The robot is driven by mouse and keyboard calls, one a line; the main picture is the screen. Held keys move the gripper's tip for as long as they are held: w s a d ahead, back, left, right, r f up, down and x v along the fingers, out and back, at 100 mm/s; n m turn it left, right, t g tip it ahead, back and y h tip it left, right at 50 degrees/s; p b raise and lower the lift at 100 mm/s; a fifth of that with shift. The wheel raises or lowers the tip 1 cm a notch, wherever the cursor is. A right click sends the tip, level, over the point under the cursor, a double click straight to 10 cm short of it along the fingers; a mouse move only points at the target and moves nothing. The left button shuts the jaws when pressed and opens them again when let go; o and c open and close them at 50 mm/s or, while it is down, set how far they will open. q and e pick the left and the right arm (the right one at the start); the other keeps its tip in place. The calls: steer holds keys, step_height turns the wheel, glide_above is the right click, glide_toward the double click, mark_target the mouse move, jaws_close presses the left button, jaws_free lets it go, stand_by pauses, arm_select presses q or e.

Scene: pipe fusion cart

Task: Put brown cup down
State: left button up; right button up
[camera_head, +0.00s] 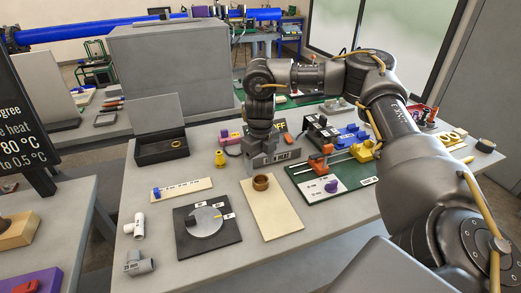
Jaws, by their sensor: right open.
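The brown cup (261,182) is a short brown ring-like piece. It sits upright on the far part of a cream rectangular board (275,220) on the grey table. My right gripper (262,153) hangs pointing down, just behind and above the cup in the picture. It is open and looks apart from the cup, with nothing seen in it. Its fingertips are hard to make out against a grey labelled block (283,156). My left gripper is not in view.
A dark square plate with a grey disc (205,222) lies left of the board. A green-based fixture (325,175) with an orange clamp is to the right. A black open box (160,147) is at the back left.

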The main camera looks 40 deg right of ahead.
step_height(320, 180, up, 5)
steer(key=shift+r, duration=0.1)
stand_by(0.6)
